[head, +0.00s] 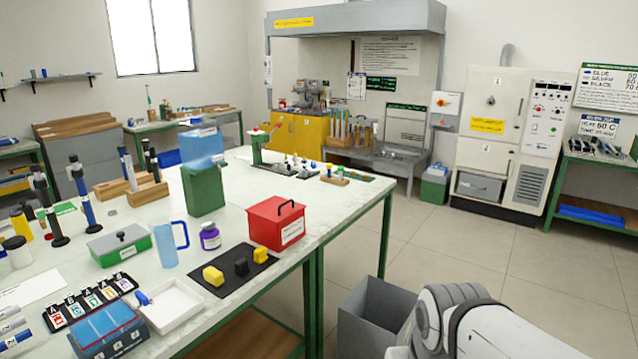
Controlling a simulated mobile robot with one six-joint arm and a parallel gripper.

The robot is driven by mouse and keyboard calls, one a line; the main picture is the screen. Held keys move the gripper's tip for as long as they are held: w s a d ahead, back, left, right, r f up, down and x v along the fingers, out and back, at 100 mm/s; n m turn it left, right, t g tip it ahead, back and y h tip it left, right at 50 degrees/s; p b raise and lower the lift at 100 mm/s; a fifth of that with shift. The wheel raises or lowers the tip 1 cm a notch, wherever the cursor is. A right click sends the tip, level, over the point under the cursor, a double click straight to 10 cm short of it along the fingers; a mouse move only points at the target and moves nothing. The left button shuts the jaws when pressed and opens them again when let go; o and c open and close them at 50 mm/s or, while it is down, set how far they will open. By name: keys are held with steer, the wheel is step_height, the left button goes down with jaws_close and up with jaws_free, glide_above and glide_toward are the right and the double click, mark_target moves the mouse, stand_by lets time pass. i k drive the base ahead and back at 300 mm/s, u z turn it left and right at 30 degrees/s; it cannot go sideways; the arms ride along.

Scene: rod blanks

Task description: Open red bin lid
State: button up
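The red bin (274,229) stands on the white-topped workbench (228,240), close to its right edge. Its lid (281,208) is down and carries a dark arched handle (287,206). A white label is on its front face. My white arm shows at the bottom right, over the floor and apart from the bench. My gripper is not in view.
A black mat (215,279) with yellow and dark blocks lies left of the bin. A grey open bin (366,316) stands on the floor beside the bench. The floor to the right is clear.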

mark_target(275, 209)
steer(key=u, duration=0.25)
steer(key=i, duration=2)
steer(key=u, duration=0.85)
steer(key=k, duration=0.7)
steer(key=u, duration=0.1)
steer(key=i, duration=0.8)
steer(key=z, duration=0.1)
